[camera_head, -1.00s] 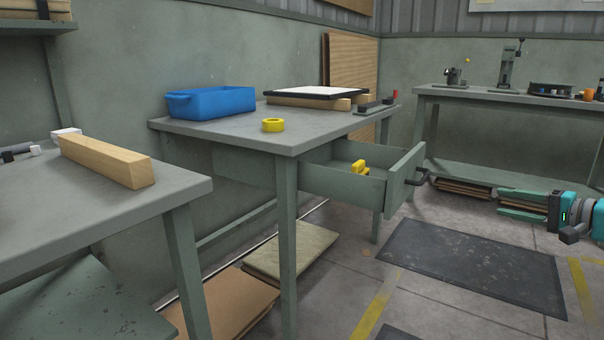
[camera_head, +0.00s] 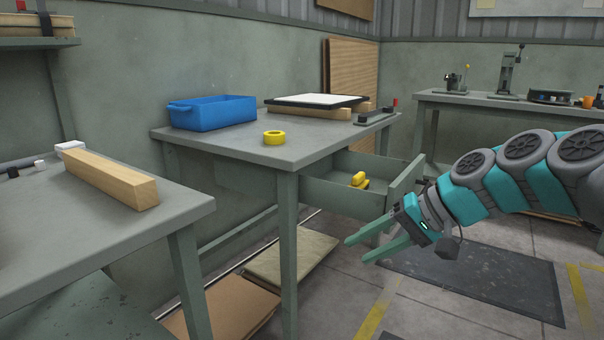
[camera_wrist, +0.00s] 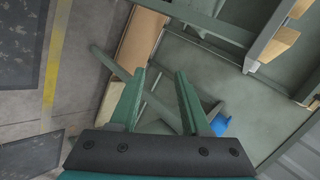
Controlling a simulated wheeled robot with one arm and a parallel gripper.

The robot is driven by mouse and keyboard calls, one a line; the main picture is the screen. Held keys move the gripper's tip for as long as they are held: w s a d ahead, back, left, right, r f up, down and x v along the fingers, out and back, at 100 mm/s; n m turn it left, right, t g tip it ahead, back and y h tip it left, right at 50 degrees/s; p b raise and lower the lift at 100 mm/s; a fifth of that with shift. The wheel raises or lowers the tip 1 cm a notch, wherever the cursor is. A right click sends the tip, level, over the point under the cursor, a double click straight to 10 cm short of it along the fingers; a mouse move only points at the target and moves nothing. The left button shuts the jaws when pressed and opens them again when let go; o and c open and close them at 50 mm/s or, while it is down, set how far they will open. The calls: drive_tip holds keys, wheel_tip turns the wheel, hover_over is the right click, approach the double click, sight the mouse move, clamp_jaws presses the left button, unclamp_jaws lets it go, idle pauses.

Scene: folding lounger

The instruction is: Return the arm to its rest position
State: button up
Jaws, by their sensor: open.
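My gripper (camera_head: 368,242) is in the head view in front of the open drawer, apart from it and lower than its front panel. Its two green fingers point left, spread with nothing between them. In the wrist view my gripper (camera_wrist: 158,90) also shows open and empty, with the floor and bench legs beyond. My teal and grey arm reaches in from the right edge of the head view.
The bench (camera_head: 220,140) carries a blue bin (camera_head: 213,114) and a yellow tape roll (camera_head: 274,137). Its drawer (camera_head: 345,192) is pulled out with a yellow object (camera_head: 359,180) inside. A wooden block (camera_head: 110,178) lies on the left bench. Floor around the dark mat (camera_head: 480,275) is open.

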drive_tip(key=s+a+f+n+g+h+p, duration=0.1)
drive_tip(key=s+a+f+n+g+h, duration=0.2)
drive_tip(key=s, duration=0.6)
drive_tip(key=s+d+f+h+p, duration=0.1)
drive_tip(key=s+d+f+h, duration=0.1)
drive_tip(key=s+f, duration=0.2)
drive_tip(key=s+d+f+g+h+p, duration=0.1)
drive_tip(key=s+d+f+h, duration=0.1)
drive_tip(key=s, duration=0.7)
drive_tip(key=s+d+f+m+g+h+p, duration=0.1)
drive_tip(key=s+d+f+h, duration=0.1)
drive_tip(key=s+f, duration=0.3)
drive_tip(key=shift+s+d+f, duration=0.25)
drive_tip(key=shift+s+f, duration=0.05)
drive_tip(key=shift+s, duration=0.7)
